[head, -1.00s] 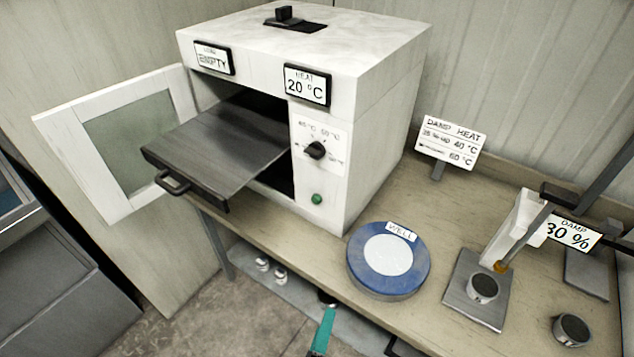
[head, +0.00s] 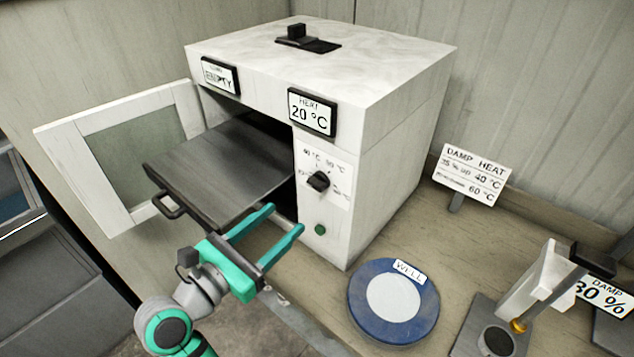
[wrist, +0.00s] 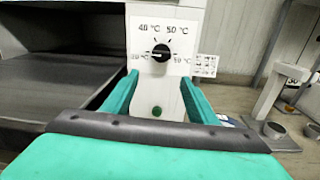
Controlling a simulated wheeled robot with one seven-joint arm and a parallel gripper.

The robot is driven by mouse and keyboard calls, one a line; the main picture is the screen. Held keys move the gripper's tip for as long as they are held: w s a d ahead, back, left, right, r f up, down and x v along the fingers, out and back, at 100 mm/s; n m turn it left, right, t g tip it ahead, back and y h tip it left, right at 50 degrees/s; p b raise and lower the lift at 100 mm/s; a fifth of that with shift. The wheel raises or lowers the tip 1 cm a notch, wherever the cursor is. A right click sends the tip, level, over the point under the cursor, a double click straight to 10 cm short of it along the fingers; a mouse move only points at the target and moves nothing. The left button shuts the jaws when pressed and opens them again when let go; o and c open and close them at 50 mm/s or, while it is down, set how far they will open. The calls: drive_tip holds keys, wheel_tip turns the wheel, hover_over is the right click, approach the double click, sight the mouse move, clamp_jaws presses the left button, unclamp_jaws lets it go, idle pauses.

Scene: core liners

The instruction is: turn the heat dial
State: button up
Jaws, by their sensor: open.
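The heat dial (head: 318,181) is a black knob on the white front panel of the oven, with temperature marks around it. It also shows in the wrist view (wrist: 161,53), straight ahead between my fingers, with its pointer toward the left, lower mark. The heat display (head: 312,112) above it reads 20 °C. My gripper (head: 287,221) is open and empty, below and to the left of the dial in the head view, apart from it. In the wrist view the two teal fingers (wrist: 160,92) reach toward the panel. A green button (wrist: 157,111) sits below the dial.
The oven door (head: 125,150) stands open at the left, and a dark tray (head: 222,170) sticks out beside my gripper. A blue round WELL dish (head: 393,301) sits right on the bench. A DAMP HEAT sign (head: 471,175) and a balance-like device (head: 540,280) stand further right.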

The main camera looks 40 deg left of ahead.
sight(313, 185)
drive_tip(key=shift+h, duration=0.5)
drive_tip(key=w, duration=0.2)
drive_tip(key=w+r, duration=0.1)
drive_tip(key=w, duration=0.2)
drive_tip(key=w+r, duration=0.1)
drive_tip(key=w, duration=0.2)
drive_tip(key=shift+w+d+r, duration=0.15)
drive_tip(key=shift+w+d, duration=0.05)
drive_tip(key=shift+d, duration=0.05)
drive_tip(key=shift+w, duration=0.9)
drive_tip(key=c, duration=1.1)
